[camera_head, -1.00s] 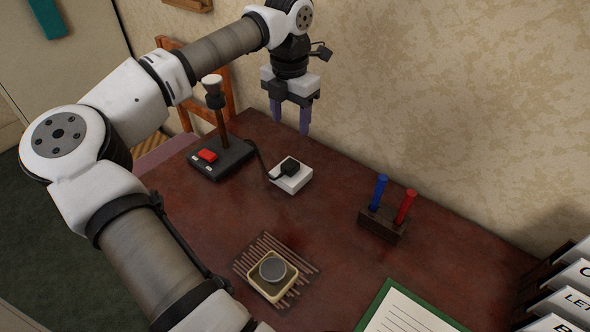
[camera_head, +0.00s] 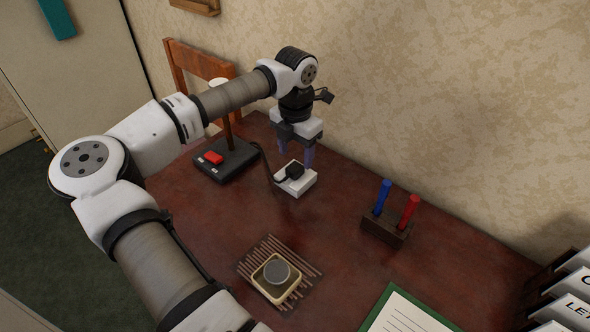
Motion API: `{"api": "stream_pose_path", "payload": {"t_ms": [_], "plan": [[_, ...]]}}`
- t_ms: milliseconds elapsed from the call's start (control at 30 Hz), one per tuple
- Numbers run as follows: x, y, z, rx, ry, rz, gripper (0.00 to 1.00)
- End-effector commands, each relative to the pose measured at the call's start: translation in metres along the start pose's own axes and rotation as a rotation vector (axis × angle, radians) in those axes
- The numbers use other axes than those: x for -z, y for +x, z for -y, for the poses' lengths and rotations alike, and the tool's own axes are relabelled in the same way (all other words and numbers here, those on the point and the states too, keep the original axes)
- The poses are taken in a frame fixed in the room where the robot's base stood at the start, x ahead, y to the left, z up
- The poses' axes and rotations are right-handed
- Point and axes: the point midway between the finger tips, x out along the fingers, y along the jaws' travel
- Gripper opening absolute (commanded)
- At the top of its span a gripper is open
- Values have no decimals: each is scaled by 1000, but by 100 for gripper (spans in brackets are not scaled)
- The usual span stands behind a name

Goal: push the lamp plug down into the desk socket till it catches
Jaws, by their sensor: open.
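The lamp plug (camera_head: 294,171) is a small black block on the white desk socket (camera_head: 296,187). Its cord runs left to the lamp (camera_head: 229,165), which has a black base with a red button and an upright brown stem. I cannot tell how deep the plug sits in the socket. My gripper (camera_head: 296,153) points down, with its purple fingers open and apart. It hangs above and just behind the plug, and the fingers look empty. The right finger's tip is close behind the socket in the picture; I cannot tell whether anything touches.
A wooden holder (camera_head: 385,228) with a blue and a red stick stands right of the socket. A slatted mat (camera_head: 302,263) with a small square dish (camera_head: 258,282) lies in front. A green-edged clipboard (camera_head: 384,303) and letter trays (camera_head: 575,290) are at lower right. The desk's middle is clear.

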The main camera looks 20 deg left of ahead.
Motion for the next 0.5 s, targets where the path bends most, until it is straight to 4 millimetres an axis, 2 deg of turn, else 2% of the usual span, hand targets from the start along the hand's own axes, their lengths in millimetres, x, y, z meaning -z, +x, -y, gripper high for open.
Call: {"api": "stream_pose_path", "payload": {"t_ms": [267, 500], "plan": [[0, 2, 0, 1, 0, 0, 58], [0, 36, -6, 4, 0, -1, 58]]}}
